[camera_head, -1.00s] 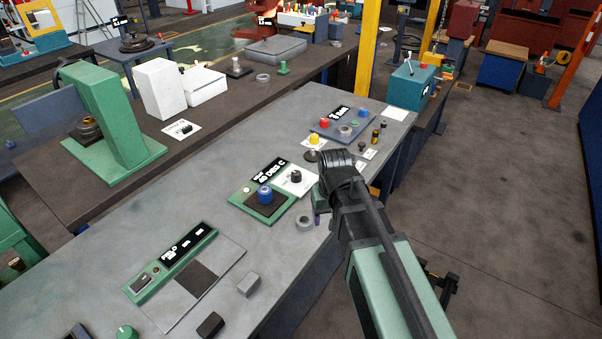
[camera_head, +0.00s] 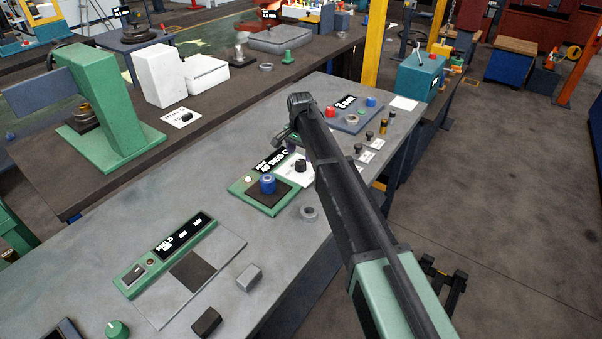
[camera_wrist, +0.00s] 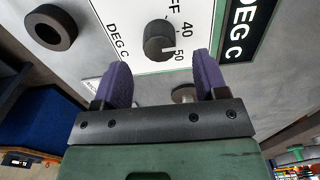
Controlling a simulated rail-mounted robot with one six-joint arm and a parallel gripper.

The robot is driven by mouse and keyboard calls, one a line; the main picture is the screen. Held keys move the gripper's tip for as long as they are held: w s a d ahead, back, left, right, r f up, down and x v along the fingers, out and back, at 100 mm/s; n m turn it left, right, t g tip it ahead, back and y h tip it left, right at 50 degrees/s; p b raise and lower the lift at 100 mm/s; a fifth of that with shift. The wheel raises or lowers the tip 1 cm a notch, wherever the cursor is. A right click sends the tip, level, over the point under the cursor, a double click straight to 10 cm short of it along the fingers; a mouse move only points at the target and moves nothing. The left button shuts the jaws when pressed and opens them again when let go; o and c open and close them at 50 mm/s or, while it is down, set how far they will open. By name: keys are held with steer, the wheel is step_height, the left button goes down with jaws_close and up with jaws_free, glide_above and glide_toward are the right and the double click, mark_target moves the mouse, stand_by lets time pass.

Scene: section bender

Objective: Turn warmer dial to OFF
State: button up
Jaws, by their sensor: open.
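The warmer is a green base (camera_head: 245,196) with a blue-capped jar (camera_head: 267,184) and a black display reading in DEG C. Its black dial (camera_head: 300,166) sits on a white plate beside the display. In the wrist view the dial (camera_wrist: 159,42) stands on the white plate (camera_wrist: 133,15), marked with 40, 50, DEG C and a partly cut-off OFF. Where the dial's pointer sits is not clear. My gripper (camera_wrist: 162,78) has two purple fingers, spread apart and empty, one to each side of the dial's line in the picture, with no visible contact.
A panel with red and blue knobs (camera_head: 352,113) stands behind. A hotplate-like unit (camera_head: 165,255) and small blocks are nearer.

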mark_target(301, 161)
step_height(301, 161, down, 5)
steer(key=b, duration=0.3)
steer(key=shift+r, duration=0.15)
steer(key=c, duration=0.9)
steer(key=n, duration=1.2)
